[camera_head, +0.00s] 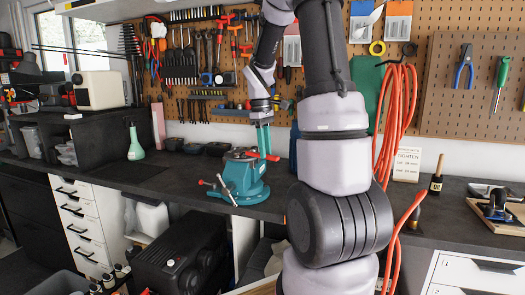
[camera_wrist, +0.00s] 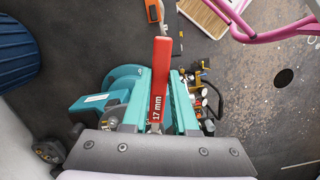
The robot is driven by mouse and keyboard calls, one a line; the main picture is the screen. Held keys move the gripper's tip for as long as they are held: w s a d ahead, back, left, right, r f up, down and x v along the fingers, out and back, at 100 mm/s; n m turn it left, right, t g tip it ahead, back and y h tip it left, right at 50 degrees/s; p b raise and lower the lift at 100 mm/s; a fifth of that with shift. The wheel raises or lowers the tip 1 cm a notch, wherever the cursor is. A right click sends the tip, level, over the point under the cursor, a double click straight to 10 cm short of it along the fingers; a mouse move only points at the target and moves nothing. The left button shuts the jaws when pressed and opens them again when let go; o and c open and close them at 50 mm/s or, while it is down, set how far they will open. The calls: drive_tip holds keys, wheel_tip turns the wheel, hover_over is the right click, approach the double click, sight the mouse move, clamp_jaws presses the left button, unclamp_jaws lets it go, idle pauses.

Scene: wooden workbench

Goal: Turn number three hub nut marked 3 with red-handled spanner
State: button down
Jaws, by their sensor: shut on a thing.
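The red-handled spanner shows in the wrist view as a red handle (camera_wrist: 161,75) marked "17 mm", between the two teal fingers of my gripper (camera_wrist: 160,98). In the head view my gripper (camera_head: 264,145) points down just above the teal vise (camera_head: 245,180), shut on the red handle (camera_head: 270,157). The spanner's jaw end is not clear in either view. Part of the teal vise (camera_wrist: 88,105) shows below and left of the fingers in the wrist view. I cannot make out a hub nut or a mark 3. I cannot tell whether the spanner touches anything.
A paper sign reading "TIGHTEN" (camera_head: 407,164) stands at the back right of the dark bench (camera_head: 330,205). A green bottle (camera_head: 135,143) stands left. Orange hose (camera_head: 397,110) hangs on the pegboard. In the wrist view, small parts (camera_wrist: 203,95) lie right of the fingers.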

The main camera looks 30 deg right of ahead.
drive_tip(key=shift+w+d, duration=0.15)
drive_tip(key=shift+d, duration=0.05)
drive_tip(key=shift+w+d+n, duration=0.7)
drive_tip(key=shift+d+n, duration=0.2)
drive_tip(key=shift+n, duration=0.4)
drive_tip(key=shift+d, duration=0.1)
drive_tip(key=shift+w+d+n, duration=0.1)
drive_tip(key=shift+w+n, duration=0.1)
drive_tip(key=shift+n, duration=0.1)
idle(0.3)
drive_tip(key=shift+r, duration=2.7)
